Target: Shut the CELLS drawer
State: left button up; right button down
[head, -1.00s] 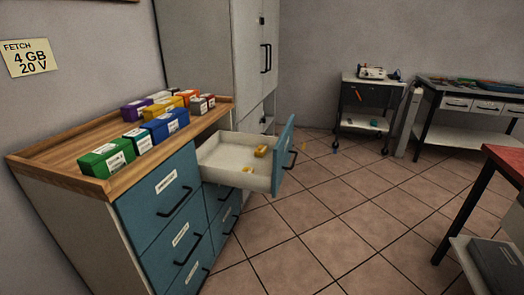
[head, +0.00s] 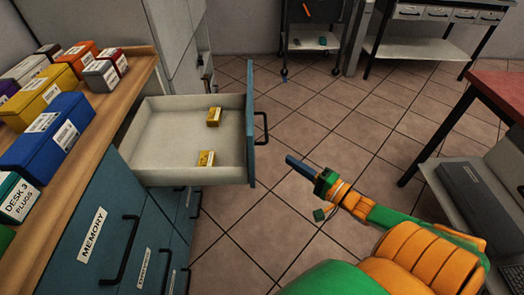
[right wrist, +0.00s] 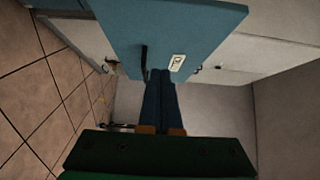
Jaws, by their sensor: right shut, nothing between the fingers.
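An open drawer (head: 150,135) sticks out from the blue-fronted cabinet in the head view. Its inside is pale, and two small yellow items (head: 213,117) (head: 206,159) lie in it. Its blue front (head: 250,125) has a dark handle (head: 262,128); its label cannot be read. My right gripper (head: 289,159) is shut and empty, to the right of the drawer front and apart from it, pointing toward it. In the right wrist view the shut fingers (right wrist: 161,75) point at a blue panel (right wrist: 170,30) with a dark handle and a white label. My left gripper is not in view.
Colored boxes (head: 50,135) stand on the wooden cabinet top (head: 100,125). A closed drawer labelled MEMORY (head: 90,235) is below. A red-topped table (head: 500,95) stands at right. Tiled floor (head: 330,120) is free between.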

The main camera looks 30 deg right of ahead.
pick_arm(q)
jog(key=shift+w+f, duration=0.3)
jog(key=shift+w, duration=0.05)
pick_arm(e)
jog(key=w+a, duration=0.4)
jog(key=w, duration=0.3)
jog(key=shift+w+a, duration=0.35)
jog(key=shift+w, duration=0.05)
jog(key=shift+f, duration=0.1)
